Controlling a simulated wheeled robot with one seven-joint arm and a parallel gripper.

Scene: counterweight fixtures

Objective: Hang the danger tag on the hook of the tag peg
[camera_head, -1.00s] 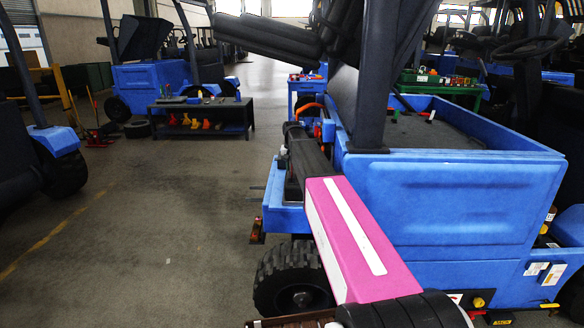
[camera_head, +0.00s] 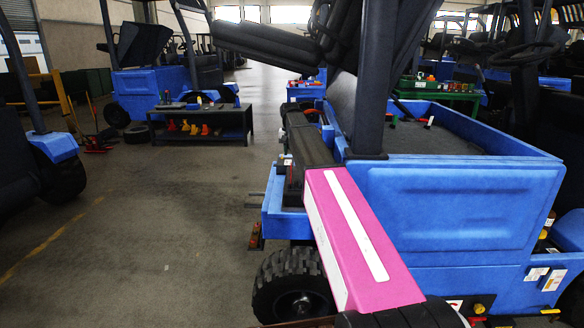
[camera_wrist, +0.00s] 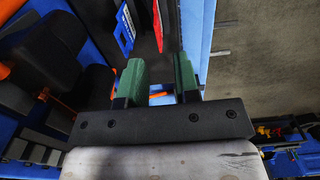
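My gripper (camera_wrist: 157,68) shows in the wrist view with its two green fingers apart and nothing held between them. Beyond the fingertips is a thin red piece (camera_wrist: 158,25), cut by the top edge. Next to it is a blue piece with white markings (camera_wrist: 124,28). I cannot tell whether either is the danger tag or which part is the tag peg. In the head view my pink arm link reaches down over the side of a blue utility vehicle (camera_head: 455,210). My gripper is not visible there.
The vehicle's blue side and front wheel (camera_head: 297,292) are close to my arm. White labels (camera_head: 545,277) are on its lower right side. A black bench (camera_head: 205,122) with orange and yellow items stands farther back. The floor (camera_head: 150,220) at left is open.

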